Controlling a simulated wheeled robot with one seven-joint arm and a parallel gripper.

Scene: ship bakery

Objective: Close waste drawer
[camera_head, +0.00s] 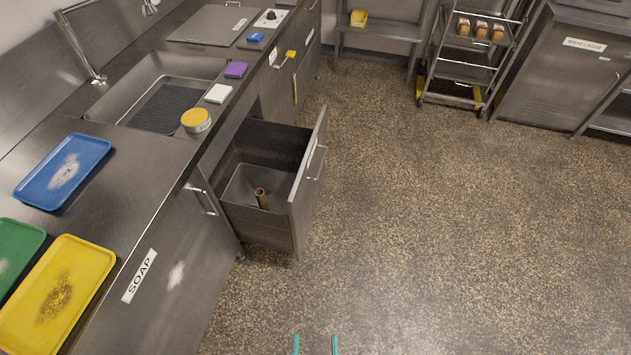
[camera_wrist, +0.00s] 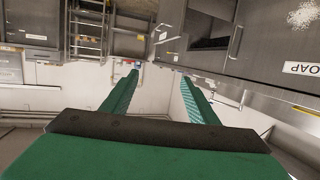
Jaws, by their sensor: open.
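The waste drawer (camera_head: 306,180) stands pulled out from under the steel counter, in the middle of the head view. It has a flat steel front with a bar handle (camera_head: 316,162) facing right. Inside it are a grey bin and a brown tube-like item (camera_head: 262,199). My gripper (camera_head: 315,345) shows only as two green fingertips at the bottom edge of the head view, apart from the drawer and nearer to me. In the wrist view its green fingers (camera_wrist: 160,95) are spread with nothing between them. The open drawer also seems to show upside down at the top of the wrist view (camera_wrist: 237,42).
The counter (camera_head: 150,160) on the left holds blue (camera_head: 63,172), green and yellow trays (camera_head: 57,295), a sink (camera_head: 160,90) and sponges. A rack trolley (camera_head: 468,60) and a bread locker (camera_head: 560,75) stand at the back. The speckled floor (camera_head: 430,210) right of the drawer is clear.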

